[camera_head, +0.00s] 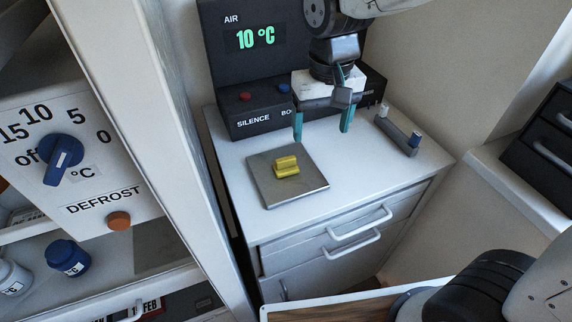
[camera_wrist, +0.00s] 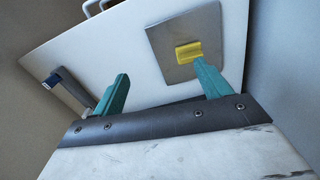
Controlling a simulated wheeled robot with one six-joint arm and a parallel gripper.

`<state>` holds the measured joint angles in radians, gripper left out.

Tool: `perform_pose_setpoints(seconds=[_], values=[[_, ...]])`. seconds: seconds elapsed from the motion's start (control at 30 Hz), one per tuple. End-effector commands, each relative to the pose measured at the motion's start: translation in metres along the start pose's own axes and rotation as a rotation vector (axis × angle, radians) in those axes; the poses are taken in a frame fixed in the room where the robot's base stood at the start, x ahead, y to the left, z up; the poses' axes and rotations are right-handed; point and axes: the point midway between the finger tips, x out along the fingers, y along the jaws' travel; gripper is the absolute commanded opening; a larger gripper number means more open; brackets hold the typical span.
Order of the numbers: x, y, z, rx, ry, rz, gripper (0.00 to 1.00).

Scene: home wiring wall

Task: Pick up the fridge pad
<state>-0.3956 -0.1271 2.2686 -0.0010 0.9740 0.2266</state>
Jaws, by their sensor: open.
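A flat grey square plate (camera_head: 265,194) with a yellow, ridged block (camera_head: 287,167) on its middle lies on the white cabinet top. This looks like the fridge pad; I cannot tell whether block and plate are one piece. In the wrist view the plate (camera_wrist: 165,42) and yellow block (camera_wrist: 189,51) show at the upper right, close to one teal finger. My gripper (camera_head: 322,128) is open and empty, its two teal fingers pointing down above the cabinet top, behind and to the right of the plate. In the wrist view the fingers of my gripper (camera_wrist: 162,76) stand wide apart.
A black display unit (camera_head: 240,75) reading 10 °C stands at the back of the cabinet top (camera_head: 375,185). A small grey holder (camera_head: 397,137) lies at its right. A white panel (camera_head: 165,120) rises close on the left. The top's front right is clear.

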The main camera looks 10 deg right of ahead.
Motion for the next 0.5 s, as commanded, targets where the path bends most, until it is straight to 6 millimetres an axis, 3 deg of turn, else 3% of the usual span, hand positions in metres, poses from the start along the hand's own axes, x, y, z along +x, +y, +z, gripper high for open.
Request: perform_pose_setpoints(seconds=[0.03,0.2,0.5], values=[[0.011,-0.014,-0.010,-0.017,-0.012,0.002,0.76],[0.035,-0.047,-0.031,-0.042,-0.023,0.004,0.76],[0.062,-0.060,-0.038,-0.049,-0.029,0.006,0.76]])
